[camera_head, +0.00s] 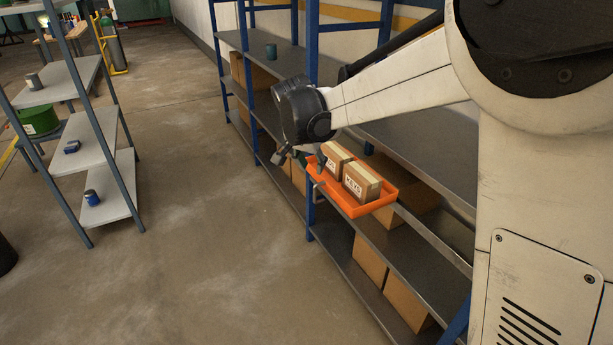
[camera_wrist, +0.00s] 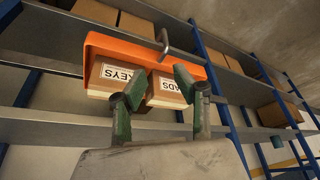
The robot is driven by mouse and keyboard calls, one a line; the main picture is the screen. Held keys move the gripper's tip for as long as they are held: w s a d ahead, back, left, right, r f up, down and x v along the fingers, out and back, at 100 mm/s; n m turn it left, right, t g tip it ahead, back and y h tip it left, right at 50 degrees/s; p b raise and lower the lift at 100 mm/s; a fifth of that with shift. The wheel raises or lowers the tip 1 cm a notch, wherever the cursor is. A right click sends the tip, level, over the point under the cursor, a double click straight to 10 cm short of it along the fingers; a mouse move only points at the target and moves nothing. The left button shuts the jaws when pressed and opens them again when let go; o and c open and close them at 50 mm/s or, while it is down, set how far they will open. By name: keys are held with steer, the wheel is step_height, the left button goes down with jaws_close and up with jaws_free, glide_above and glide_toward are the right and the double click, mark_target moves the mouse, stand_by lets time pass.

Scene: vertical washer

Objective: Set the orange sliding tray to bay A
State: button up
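The orange sliding tray (camera_head: 358,207) sits at a shelf of the blue-posted rack, its front sticking out past the shelf edge. Its grey handle shows in the wrist view (camera_wrist: 165,42). The tray carries two cardboard boxes, one labelled KEYS (camera_wrist: 118,77) and one whose visible label letters read ADS (camera_wrist: 167,87). My gripper (camera_head: 300,160) is beside the tray's front left end. In the wrist view, my gripper's green fingers (camera_wrist: 153,93) stand apart with no object clamped between them, overlapping the boxes in the picture. The handle lies beyond the fingertips. No bay A marking is readable.
The rack's blue post (camera_head: 310,205) stands close to the tray. Cardboard boxes (camera_head: 405,300) fill part of the lower shelf, and a teal cup (camera_head: 271,51) stands on a higher shelf. A separate shelf unit (camera_head: 98,140) stands at left. Open floor (camera_head: 190,200) lies between.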

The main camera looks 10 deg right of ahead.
mark_target(315, 200)
steer(key=x, duration=0.5)
steer(key=b+x, duration=0.1)
steer(key=x, duration=0.4)
steer(key=a+b+x, duration=0.1)
steer(key=x, duration=0.4)
steer(key=shift+w+f, duration=0.3)
steer(key=shift+f, duration=0.05)
jaws_close()
